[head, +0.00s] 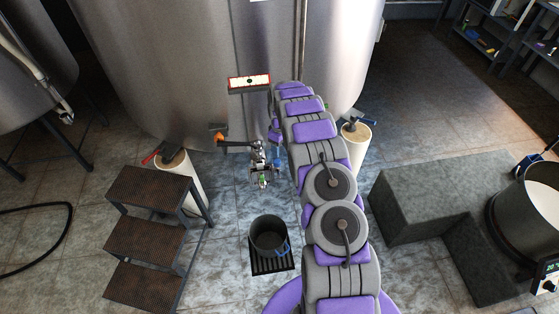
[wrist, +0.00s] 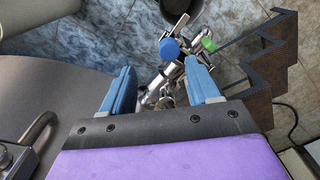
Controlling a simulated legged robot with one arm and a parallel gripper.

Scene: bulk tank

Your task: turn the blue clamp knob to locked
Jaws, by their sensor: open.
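The blue clamp knob (wrist: 169,48) shows in the wrist view on a metal valve fitting (wrist: 184,70), just beyond my fingertips and near the middle of the gap. In the head view the blue knob (head: 278,162) is small, to the right of the fitting (head: 260,160) at the tank's base. My gripper (wrist: 162,78) is open, its two blue fingers apart on either side of the fitting, with nothing seen held. In the head view my gripper (head: 274,136) is partly hidden by my arm. I cannot read the knob's locked mark.
A green piece (wrist: 209,45) is on the fitting, right of the knob. A dark bucket (head: 268,236) stands below on a grate. Steps (head: 146,232) are at left, a grey block (head: 430,205) at right. The steel tank (head: 190,70) rises behind.

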